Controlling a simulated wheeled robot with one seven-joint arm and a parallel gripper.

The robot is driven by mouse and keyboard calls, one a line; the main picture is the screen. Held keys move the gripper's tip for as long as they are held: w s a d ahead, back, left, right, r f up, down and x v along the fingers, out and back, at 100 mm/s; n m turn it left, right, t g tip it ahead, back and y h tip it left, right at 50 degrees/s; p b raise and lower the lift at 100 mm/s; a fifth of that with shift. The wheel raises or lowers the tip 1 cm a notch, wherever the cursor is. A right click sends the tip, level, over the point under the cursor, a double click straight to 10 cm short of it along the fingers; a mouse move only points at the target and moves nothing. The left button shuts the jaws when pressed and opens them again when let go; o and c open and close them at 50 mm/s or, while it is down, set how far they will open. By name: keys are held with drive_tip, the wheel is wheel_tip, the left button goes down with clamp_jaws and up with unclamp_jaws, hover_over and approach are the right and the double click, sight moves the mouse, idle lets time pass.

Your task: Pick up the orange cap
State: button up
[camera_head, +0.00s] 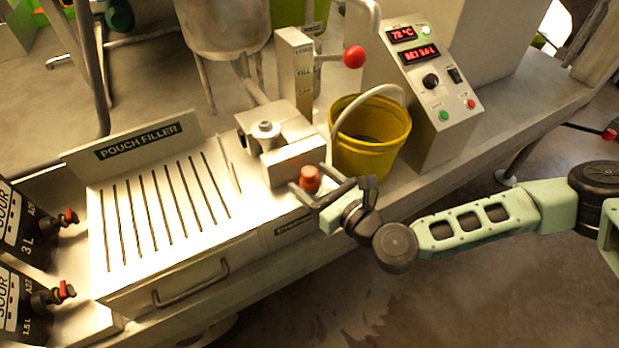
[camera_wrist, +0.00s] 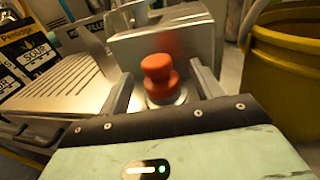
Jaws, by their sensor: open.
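The orange cap (camera_head: 310,178) is a small knobbed piece near the front edge of the bench, in front of a grey metal block. In the wrist view the orange cap (camera_wrist: 160,78) stands upright on a pale round base. My gripper (camera_head: 316,186) is open, with one finger on each side of the cap. In the wrist view my gripper's fingers (camera_wrist: 163,90) stand left and right of the cap, with gaps visible on both sides. I cannot tell how far down the fingers reach on the cap.
A yellow bucket (camera_head: 374,150) stands close beside my gripper on the right, with a control box (camera_head: 425,85) behind it. The grey block (camera_head: 285,155) is just behind the cap. The slotted pouch filler tray (camera_head: 150,262) lies to the left. Black pouches (camera_head: 18,235) are at far left.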

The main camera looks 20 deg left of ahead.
drive_tip(key=c, duration=1.1)
drive_tip(key=shift+c, duration=0.2)
drive_tip(key=shift+r, duration=0.15)
